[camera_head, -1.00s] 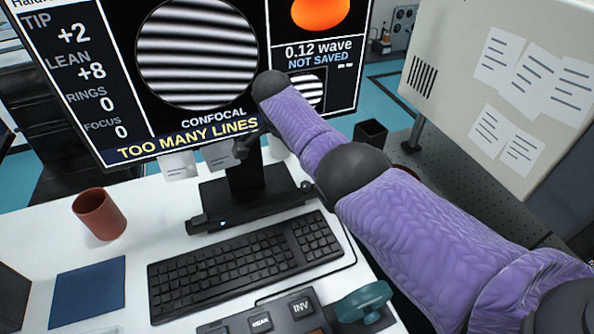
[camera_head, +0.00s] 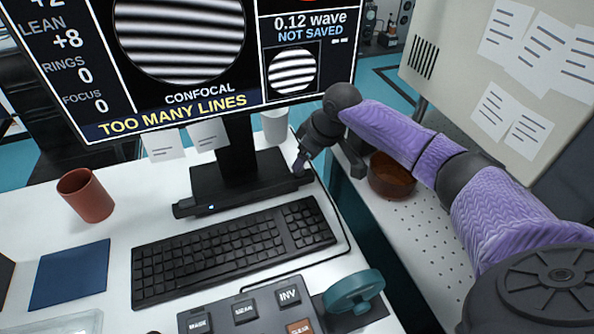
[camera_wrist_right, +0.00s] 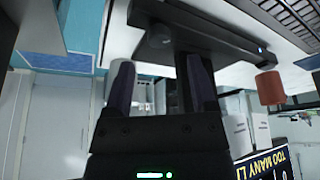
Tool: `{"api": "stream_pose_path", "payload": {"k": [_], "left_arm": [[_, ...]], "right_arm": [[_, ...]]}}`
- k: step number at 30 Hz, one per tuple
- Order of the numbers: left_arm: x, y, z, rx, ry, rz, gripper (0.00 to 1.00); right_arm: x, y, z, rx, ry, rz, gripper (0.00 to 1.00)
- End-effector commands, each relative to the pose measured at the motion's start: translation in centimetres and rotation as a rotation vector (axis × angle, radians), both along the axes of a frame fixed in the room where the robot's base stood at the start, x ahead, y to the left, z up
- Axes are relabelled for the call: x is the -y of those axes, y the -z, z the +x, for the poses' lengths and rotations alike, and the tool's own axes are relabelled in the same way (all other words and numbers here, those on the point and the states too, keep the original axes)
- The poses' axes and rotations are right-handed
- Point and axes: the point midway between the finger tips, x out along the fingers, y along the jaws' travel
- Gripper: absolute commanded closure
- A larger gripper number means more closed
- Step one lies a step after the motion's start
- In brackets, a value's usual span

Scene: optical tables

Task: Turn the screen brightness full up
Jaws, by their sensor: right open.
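The screen (camera_head: 180,60) is lit and shows striped fringes and the words "TOO MANY LINES". A dark bar (camera_head: 240,195) with a small blue light runs along the front of its stand. In the right wrist view, which is upside down, the bar (camera_wrist_right: 220,38) has a dark round knob (camera_wrist_right: 158,46) near one end. My right gripper (camera_head: 300,166) points down at the bar's right end and hides the knob in the head view. Its two fingers (camera_wrist_right: 160,78) are apart and empty, with the knob just beyond them. I cannot tell if they touch it. My left gripper is not in view.
A black keyboard (camera_head: 235,250) lies in front of the bar. A control box (camera_head: 250,312) and a teal handwheel (camera_head: 353,291) are nearer. A red-brown cup (camera_head: 86,195) stands left, a white cup (camera_head: 275,126) behind the gripper. A brown bowl (camera_head: 391,177) sits on the right table.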

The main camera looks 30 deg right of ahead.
Motion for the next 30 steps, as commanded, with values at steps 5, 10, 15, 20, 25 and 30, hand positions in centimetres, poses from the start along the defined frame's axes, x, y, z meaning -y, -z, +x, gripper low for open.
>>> {"api": "stream_pose_path", "payload": {"k": [5,10,15,20,25,30], "left_arm": [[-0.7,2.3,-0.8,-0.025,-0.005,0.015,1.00],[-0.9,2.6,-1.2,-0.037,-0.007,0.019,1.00],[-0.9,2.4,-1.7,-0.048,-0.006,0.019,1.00],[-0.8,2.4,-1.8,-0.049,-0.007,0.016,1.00],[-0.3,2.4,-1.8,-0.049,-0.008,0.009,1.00],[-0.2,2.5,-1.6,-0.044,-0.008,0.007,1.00]], "right_arm": [[-0.5,3.8,1.3,-0.003,0.002,0.002,0.27],[-0.6,4.5,1.7,0.000,0.002,0.001,0.27],[-0.6,4.3,1.7,0.001,0.002,0.000,0.27],[-0.6,4.3,1.7,0.000,0.003,0.000,0.55],[-0.6,4.3,1.7,0.000,0.003,0.000,0.91],[-0.6,4.3,1.7,0.000,0.003,0.000,1.00]]}}
